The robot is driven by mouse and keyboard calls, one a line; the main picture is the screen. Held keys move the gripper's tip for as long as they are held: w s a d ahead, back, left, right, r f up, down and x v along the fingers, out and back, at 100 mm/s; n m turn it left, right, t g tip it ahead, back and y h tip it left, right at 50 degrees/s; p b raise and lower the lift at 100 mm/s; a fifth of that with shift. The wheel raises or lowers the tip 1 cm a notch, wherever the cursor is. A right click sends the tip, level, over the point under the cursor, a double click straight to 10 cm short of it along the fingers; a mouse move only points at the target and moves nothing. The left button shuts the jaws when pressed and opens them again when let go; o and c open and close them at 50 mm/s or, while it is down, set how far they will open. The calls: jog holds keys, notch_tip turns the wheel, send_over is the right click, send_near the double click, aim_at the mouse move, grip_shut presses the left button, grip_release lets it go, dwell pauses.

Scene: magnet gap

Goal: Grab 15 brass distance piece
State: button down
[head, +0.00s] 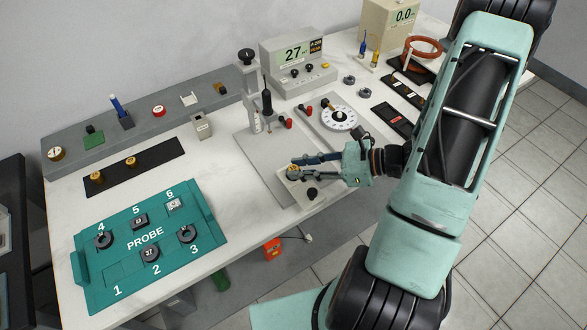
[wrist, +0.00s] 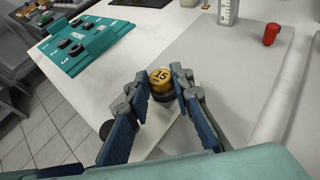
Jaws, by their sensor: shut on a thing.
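The brass distance piece (wrist: 160,76) is a small gold cylinder with "15" on its top. My gripper (wrist: 160,86) is shut on it, with one blue-padded finger on each side. A dark round part shows just under the brass; I cannot tell whether the piece rests on it. In the head view my gripper (head: 294,166) reaches in from the right over a small pale plate (head: 312,201) at the table's front, and the brass piece (head: 292,171) shows at its fingertips. The fingers hide part of the piece.
Two other brass pieces (head: 130,161) stand on a black mat (head: 160,157) at the left. A teal PROBE tray (head: 120,272) with several numbered places lies front left. A stand with a black probe (head: 267,103) rises behind my gripper. A dial (head: 338,118) lies to its right.

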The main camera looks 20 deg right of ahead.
dwell(0.3)
jog(key=shift+r, duration=0.5)
notch_tip(320, 180, up, 2)
jog(key=shift+r, duration=0.1)
jog(key=s+r+p, duration=0.7)
jog(key=s+r, duration=0.3)
jog(key=s, duration=0.3)
jog(key=shift+s+a+p, duration=0.25)
jog(key=shift+s+p, duration=0.05)
jog(key=shift+p, duration=0.05)
